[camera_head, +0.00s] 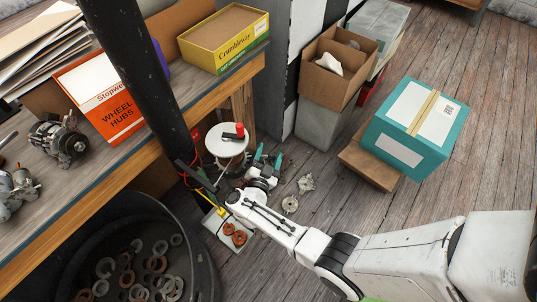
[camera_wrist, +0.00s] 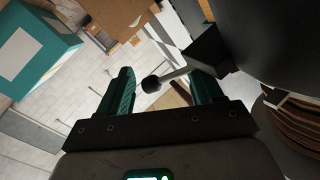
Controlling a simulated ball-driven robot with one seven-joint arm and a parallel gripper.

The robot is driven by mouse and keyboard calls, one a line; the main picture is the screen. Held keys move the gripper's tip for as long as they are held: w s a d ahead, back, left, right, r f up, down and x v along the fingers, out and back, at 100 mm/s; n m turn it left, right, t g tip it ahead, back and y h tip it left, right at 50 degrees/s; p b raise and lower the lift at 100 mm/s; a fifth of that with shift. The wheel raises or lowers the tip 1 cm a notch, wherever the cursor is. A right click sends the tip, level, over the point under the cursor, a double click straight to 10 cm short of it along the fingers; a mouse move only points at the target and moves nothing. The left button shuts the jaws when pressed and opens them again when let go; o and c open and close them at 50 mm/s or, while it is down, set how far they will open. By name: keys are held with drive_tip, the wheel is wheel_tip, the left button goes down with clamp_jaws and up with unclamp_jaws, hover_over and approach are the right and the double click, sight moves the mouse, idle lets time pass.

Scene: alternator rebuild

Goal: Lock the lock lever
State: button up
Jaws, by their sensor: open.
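My gripper (camera_wrist: 163,74) has two teal fingers, spread wide and empty. In the picture, the knob lies between the fingers and the rod crosses toward the right finger. I cannot tell how deep the knob is or whether anything touches. In the head view my gripper (camera_head: 267,158) is low, right of the black post; I cannot make out the lever there.
A black post (camera_head: 145,85) rises beside the workbench (camera_head: 200,105). A black bin (camera_head: 205,255) holds several rings.

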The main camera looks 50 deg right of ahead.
drive_tip(key=shift+a, duration=0.1)
drive_tip(key=v, duration=1)
drive_tip(key=shift+a, duration=0.35)
drive_tip(key=shift+s, duration=0.15)
